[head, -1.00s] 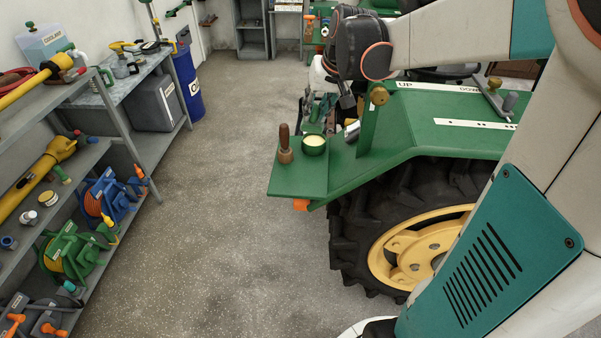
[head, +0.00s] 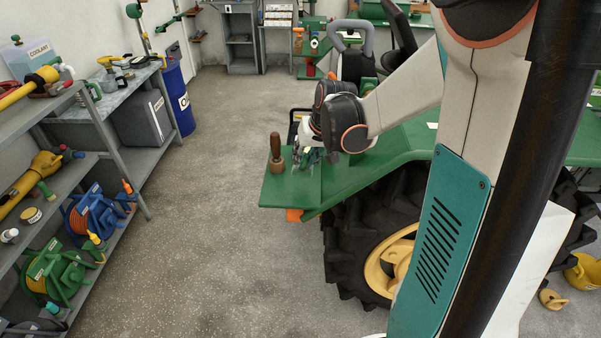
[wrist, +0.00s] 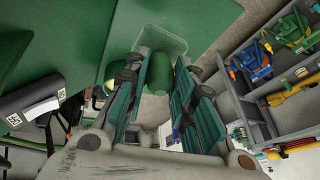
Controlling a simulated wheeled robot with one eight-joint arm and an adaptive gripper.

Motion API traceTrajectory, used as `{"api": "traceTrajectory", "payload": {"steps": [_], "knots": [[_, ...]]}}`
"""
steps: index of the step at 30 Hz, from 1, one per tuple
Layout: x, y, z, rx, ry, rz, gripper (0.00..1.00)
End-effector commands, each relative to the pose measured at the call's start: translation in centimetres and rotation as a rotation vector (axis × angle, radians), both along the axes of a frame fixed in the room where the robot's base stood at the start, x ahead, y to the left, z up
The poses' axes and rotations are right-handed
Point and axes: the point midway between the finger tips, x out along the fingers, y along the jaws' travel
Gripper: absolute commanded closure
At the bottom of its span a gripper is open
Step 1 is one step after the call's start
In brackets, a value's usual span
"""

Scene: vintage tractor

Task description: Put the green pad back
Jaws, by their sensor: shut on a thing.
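My gripper (wrist: 163,98) is shut on a rounded dark green thing, which I take for the green pad (wrist: 159,74). Its outline is partly hidden by the teal fingers in the wrist view. In the head view my gripper (head: 310,158) is low over the green fender (head: 340,180) of the tractor, near its front left corner. I cannot tell whether the pad touches the fender.
A wooden-handled tool (head: 276,153) stands upright on the fender, just left of my gripper. The big rear tyre (head: 345,245) is below. Shelves (head: 120,170) with hose reels stand at the left. The floor between is clear.

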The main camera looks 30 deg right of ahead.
Motion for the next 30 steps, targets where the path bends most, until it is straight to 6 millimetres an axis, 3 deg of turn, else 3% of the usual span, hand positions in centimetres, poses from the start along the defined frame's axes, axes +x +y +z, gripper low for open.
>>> {"api": "traceTrajectory", "payload": {"steps": [8,16,24,25,27,30], "knots": [[0.0,0.0,-2.1,0.0,0.0,0.0,1.0],[0.0,0.0,-5.8,0.0,0.0,0.0,1.0],[0.0,0.0,-5.9,0.0,0.0,0.0,1.0],[0.0,0.0,-5.9,0.0,0.0,0.0,0.69],[0.0,0.0,-5.9,0.0,0.0,0.0,0.56],[0.0,0.0,-5.9,0.0,0.0,0.0,0.56]]}}
